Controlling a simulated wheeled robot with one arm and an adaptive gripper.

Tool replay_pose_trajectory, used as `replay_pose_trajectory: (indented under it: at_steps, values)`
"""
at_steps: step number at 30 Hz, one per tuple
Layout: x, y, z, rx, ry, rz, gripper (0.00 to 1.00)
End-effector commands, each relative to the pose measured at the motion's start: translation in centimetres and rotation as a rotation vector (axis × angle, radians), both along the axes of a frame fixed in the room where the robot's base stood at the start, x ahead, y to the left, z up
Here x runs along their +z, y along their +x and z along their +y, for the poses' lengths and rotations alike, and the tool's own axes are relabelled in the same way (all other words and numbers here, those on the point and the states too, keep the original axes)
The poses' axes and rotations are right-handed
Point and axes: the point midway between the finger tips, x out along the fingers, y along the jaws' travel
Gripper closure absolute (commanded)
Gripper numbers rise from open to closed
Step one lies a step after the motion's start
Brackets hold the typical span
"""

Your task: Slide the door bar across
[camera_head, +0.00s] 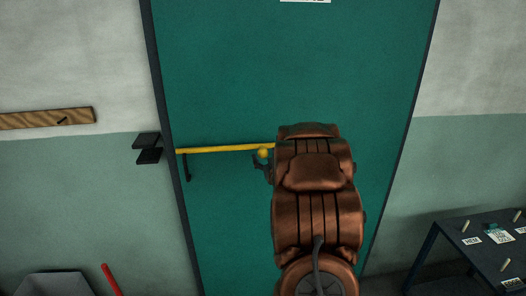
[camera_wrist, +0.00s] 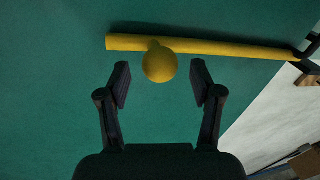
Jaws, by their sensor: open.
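The yellow door bar (camera_head: 222,149) lies nearly level across the green door (camera_head: 290,70). Its left end is at the door's left edge, and my arm hides its right part. A black bracket (camera_head: 148,148) is on the wall just left of that end, with a gap between them. A round yellow knob (camera_head: 263,153) sticks out from the bar and also shows in the wrist view (camera_wrist: 160,66). My gripper (camera_wrist: 161,78) is open, with one finger on each side of the knob and space visible at both sides. In the head view my arm mostly hides the gripper.
A dark hanging piece (camera_head: 187,168) is by the bar's left end. A wooden strip (camera_head: 45,118) is on the left wall. A grey bin (camera_head: 62,284) and a red handle (camera_head: 111,279) are at lower left. A dark table (camera_head: 452,247) with small items stands at lower right.

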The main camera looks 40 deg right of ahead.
Motion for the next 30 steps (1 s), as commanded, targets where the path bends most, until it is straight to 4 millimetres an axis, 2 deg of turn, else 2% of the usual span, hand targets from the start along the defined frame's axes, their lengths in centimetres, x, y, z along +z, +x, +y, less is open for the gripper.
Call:
replay_pose_trajectory:
  at_steps: [7, 18, 30]
  values:
    - [0.2, 2.1, -1.0, 0.001, -0.001, 0.001, 0.35]
    - [0.0, 2.4, -1.2, 0.0, 0.0, 0.001, 0.36]
    - [0.0, 2.4, -1.2, 0.0, 0.0, 0.001, 0.78]
